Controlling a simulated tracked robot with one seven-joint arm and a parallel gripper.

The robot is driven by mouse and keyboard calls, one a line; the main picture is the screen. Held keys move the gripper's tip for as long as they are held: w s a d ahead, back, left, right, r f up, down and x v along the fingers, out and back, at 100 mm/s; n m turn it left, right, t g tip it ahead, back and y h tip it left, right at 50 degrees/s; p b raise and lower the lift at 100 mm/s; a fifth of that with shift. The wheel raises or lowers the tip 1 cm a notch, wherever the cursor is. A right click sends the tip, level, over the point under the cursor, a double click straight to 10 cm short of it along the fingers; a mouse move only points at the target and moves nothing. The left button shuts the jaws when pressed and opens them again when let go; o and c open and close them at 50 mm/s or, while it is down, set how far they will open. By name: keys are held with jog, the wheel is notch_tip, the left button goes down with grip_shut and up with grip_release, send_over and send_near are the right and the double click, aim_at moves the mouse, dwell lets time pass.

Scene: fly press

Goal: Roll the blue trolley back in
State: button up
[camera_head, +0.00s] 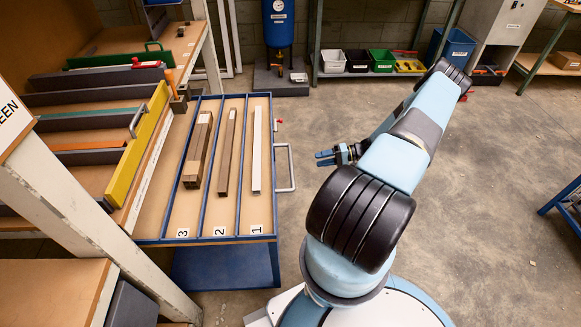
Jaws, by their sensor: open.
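The blue trolley (238,182) stands out to the right of the press frame, its left part beside the yellow bar. Its tan top has blue dividers and three lanes marked 1, 2 and 3. A long bar lies in each lane: pale in lane 1 (257,150), brown in lane 2 (227,152), and a thicker brown one in lane 3 (198,150). A pale loop handle (291,168) sticks out of its right side. My gripper (321,158) is open and empty, a little to the right of the handle and apart from it.
A yellow bar (138,145) edges the wooden rack bed, with an orange-handled post (172,85) near its far end. A blue tank (279,22) and a shelf of bins (357,62) stand at the back.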

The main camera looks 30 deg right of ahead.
aim_at(291, 166)
jog(key=x, duration=1.3)
jog(key=shift+w+a+f, duration=0.2)
jog(key=shift+a+f, duration=0.05)
jog(key=shift+a, duration=0.05)
grip_shut()
